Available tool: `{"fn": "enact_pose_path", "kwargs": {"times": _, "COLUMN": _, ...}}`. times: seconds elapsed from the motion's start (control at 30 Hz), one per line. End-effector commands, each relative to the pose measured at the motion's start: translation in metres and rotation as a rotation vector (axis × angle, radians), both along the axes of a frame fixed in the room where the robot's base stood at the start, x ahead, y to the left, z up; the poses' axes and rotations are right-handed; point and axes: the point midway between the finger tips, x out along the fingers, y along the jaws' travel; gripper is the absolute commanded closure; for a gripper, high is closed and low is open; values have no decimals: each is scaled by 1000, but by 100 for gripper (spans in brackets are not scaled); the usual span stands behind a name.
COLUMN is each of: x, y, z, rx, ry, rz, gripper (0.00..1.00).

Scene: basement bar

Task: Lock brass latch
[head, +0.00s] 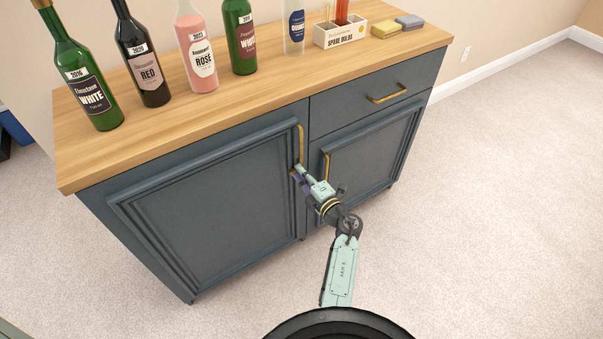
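I cannot make out a separate brass latch; the spot beside the door gap is partly hidden by my gripper (297,170). My gripper is at the front of the dark blue cabinet (200,200), near the lower end of the left door's brass handle (300,140). I cannot tell whether it touches the handle or the door. Its fingers are small and partly overlapped, so their opening is unclear. The right door's brass handle (326,168) is just right of my gripper. Both cabinet doors look shut.
Several bottles, including a rosé bottle (197,50), stand on the wooden top (250,95). A white caddy (340,33) and two sponges (397,27) are at the back right. The drawer with a brass pull (386,95) is shut. The carpet (480,220) is clear to the right.

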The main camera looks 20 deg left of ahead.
Motion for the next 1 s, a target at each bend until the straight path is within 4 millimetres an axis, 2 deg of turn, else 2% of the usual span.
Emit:
{"fn": "enact_pose_path", "kwargs": {"times": 0.27, "x": 0, "y": 0, "z": 0, "rx": -1, "ry": -1, "rz": 0, "gripper": 70}}
{"fn": "enact_pose_path", "kwargs": {"times": 0.67, "x": 0, "y": 0, "z": 1, "rx": -26, "ry": -35, "rz": 0, "gripper": 70}}
{"fn": "enact_pose_path", "kwargs": {"times": 0.87, "x": 0, "y": 1, "z": 1, "rx": -153, "ry": -199, "rz": 2, "gripper": 70}}
{"fn": "enact_pose_path", "kwargs": {"times": 1.0, "x": -1, "y": 1, "z": -2, "rx": -294, "ry": -381, "rz": 1, "gripper": 70}}
